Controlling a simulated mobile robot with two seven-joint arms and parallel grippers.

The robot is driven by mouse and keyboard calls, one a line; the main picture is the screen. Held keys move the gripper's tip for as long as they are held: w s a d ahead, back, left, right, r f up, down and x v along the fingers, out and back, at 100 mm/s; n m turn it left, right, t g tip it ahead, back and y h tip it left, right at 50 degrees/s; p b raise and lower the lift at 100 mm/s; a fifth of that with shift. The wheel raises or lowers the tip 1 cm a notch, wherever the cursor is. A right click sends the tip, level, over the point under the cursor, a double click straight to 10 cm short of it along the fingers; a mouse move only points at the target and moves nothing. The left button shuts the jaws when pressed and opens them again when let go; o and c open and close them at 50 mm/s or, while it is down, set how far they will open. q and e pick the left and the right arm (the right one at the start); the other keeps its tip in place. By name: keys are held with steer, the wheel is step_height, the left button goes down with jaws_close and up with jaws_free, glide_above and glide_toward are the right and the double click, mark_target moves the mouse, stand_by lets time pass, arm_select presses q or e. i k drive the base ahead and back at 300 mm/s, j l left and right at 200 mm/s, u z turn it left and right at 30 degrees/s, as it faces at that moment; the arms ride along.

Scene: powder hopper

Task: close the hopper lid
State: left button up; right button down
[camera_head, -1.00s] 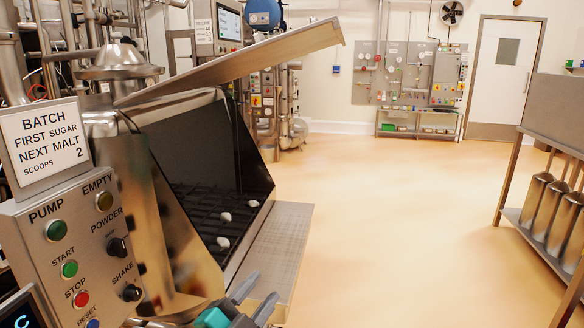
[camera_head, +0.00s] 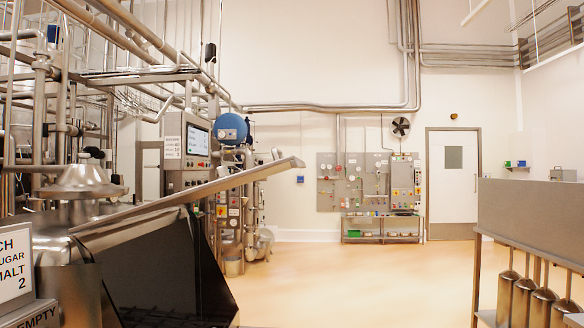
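The hopper lid (camera_head: 190,197) is a flat metal panel, raised and tilted, with its free edge up toward the right. Below it the hopper (camera_head: 165,265) shows a dark open mouth, with part of a grid at the bottom of the picture. The hopper's lower part is cut off by the frame's bottom edge. Neither of my grippers shows in the head view now.
A metal dome fitting (camera_head: 84,180) stands left of the lid. A sign (camera_head: 15,262) is at the left edge. A steel bench (camera_head: 530,222) with several metal scoops (camera_head: 541,306) beneath stands at right. The floor (camera_head: 370,285) between is clear.

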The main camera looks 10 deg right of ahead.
mark_target(280, 163)
steer(key=i+l+u, duration=0.1)
steer(key=u, duration=0.3)
steer(key=i+l+u, duration=0.1)
steer(key=l+u, duration=0.2)
steer(key=u, duration=0.15)
steer(key=i+l+u, duration=0.2)
steer(key=l, duration=0.25)
steer(key=l+u, duration=0.15)
steer(key=l, duration=0.3)
steer(key=i+l+u, duration=0.15)
steer(key=l, duration=0.8)
steer(key=k+j, duration=0.05)
steer(key=k, duration=0.05)
